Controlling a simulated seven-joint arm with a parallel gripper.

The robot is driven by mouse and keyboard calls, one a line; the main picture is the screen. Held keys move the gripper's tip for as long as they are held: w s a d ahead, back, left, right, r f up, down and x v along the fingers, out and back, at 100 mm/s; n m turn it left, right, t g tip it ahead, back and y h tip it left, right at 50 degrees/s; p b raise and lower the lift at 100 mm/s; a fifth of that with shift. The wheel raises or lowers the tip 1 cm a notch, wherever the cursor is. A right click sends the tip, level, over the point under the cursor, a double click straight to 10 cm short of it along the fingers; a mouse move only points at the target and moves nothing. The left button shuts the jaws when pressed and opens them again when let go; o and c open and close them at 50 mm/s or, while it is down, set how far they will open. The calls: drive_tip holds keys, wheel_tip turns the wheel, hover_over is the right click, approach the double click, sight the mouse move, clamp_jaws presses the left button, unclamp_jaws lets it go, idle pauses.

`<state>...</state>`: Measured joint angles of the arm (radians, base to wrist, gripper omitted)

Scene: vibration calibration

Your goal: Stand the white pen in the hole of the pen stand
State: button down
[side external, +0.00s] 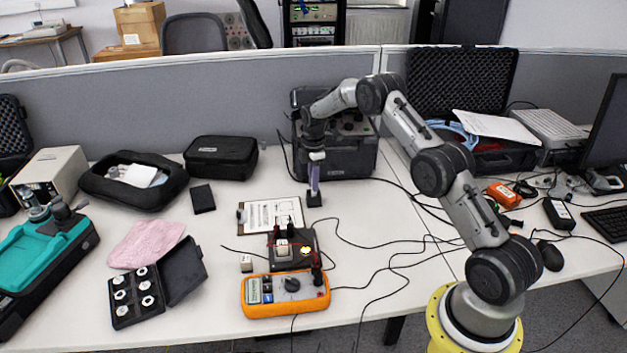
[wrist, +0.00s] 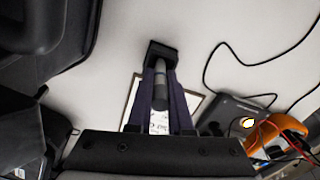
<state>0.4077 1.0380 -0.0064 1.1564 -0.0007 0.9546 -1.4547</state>
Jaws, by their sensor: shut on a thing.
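The pen stand (side external: 314,200) is a small black block on the white desk, behind the clipboard. My gripper (side external: 315,186) points down directly above it. In the wrist view, my gripper (wrist: 160,76) is shut on the pen (wrist: 160,88), a slim grey-looking cylinder with a darker end, held between the two dark fingers. The pen's far end meets the black stand (wrist: 162,52) in that view. The fingers hide most of the pen in the side view. I cannot tell whether its tip is inside the hole or just above it.
A clipboard (side external: 270,214) with paper lies close in front of the stand. A black device (side external: 292,255) with leads and an orange multimeter (side external: 285,292) are nearer the front. A large black case (side external: 350,152) stands behind. Cables cross the desk to the right.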

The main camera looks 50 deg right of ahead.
drive_tip(key=shift+f, duration=0.3)
drive_tip(key=shift+c, duration=1.8)
unclamp_jaws()
drive_tip(key=shift+r, duration=0.1)
drive_tip(key=shift+r, duration=3.95)
